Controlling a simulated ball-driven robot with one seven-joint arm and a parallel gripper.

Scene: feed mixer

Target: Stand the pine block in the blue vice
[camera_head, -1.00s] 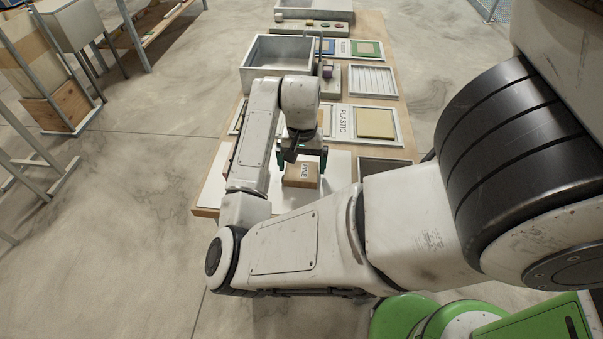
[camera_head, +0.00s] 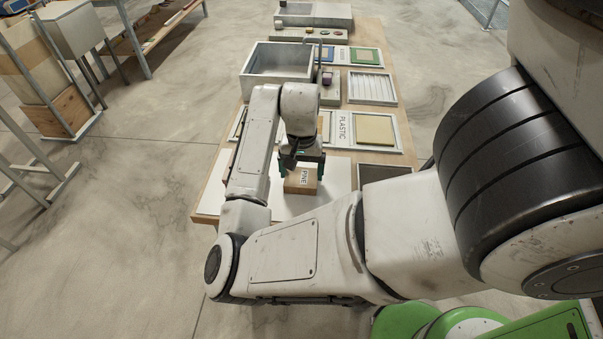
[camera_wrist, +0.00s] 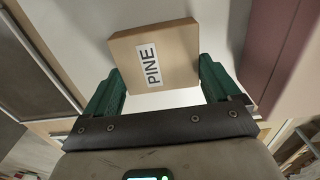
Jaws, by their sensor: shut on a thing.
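The pine block (camera_head: 300,184) is a light brown block with a white PINE label. My gripper (camera_head: 302,162), with green fingertips, is shut on it over the white board on the bench. In the wrist view, the block (camera_wrist: 178,60) sits between the two green fingers (camera_wrist: 160,88), its label facing the camera. I cannot tell from these views whether the block touches the board. I cannot make out a blue vice in either view; my arm hides part of the bench.
A white board (camera_head: 338,172) lies under the gripper. Behind it are a PLASTIC-labelled tray (camera_head: 398,131), a ribbed tray (camera_head: 372,86) and a deep grey bin (camera_head: 252,90). A dark maroon surface (camera_wrist: 268,45) stands close at right in the wrist view.

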